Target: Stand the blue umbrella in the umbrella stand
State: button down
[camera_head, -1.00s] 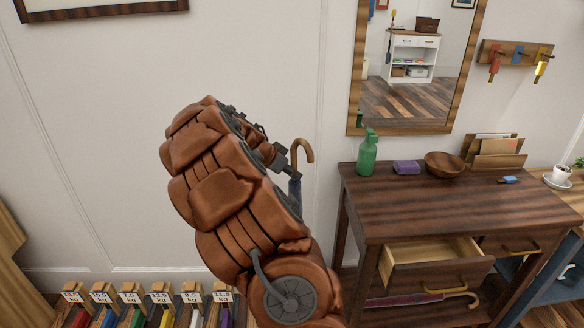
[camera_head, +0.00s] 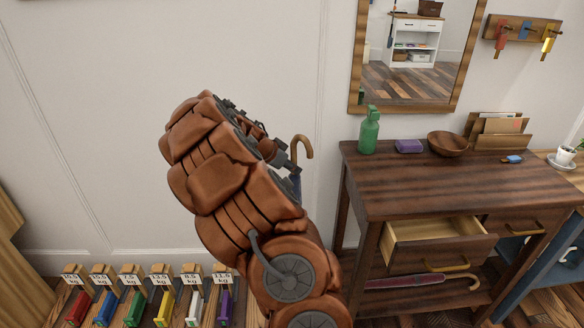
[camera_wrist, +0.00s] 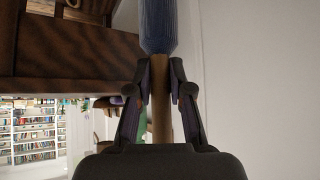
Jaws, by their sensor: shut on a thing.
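The blue umbrella shows in the head view as a curved wooden handle (camera_head: 303,147) with a bit of blue (camera_head: 296,184) below it. In the wrist view its blue canopy (camera_wrist: 158,25) is at the top, and the wooden shaft runs down between the fingers. My gripper (camera_wrist: 160,90) is shut on the wooden part just beside the canopy. In the head view my gripper (camera_head: 286,164) is partly hidden by my arm. The umbrella's lower end is hidden. I cannot see the umbrella stand in either view.
A dark console table (camera_head: 440,180) with an open drawer (camera_head: 435,243) stands right of my arm. A pink-purple umbrella (camera_head: 410,282) lies on its lower shelf. On top are a green bottle (camera_head: 369,132), purple block (camera_head: 408,146) and bowl (camera_head: 448,144). Labelled weights (camera_head: 133,305) stand lower left.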

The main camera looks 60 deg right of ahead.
jog(key=shift+f+b, duration=8.5)
jog(key=shift+f, duration=1.05)
jog(key=c, duration=1)
grip_release()
jog(key=shift+a+r, duration=0.1)
jog(key=v, duration=1.1)
jog(key=shift+a+r, duration=0.25)
jog(key=shift+r, duration=0.05)
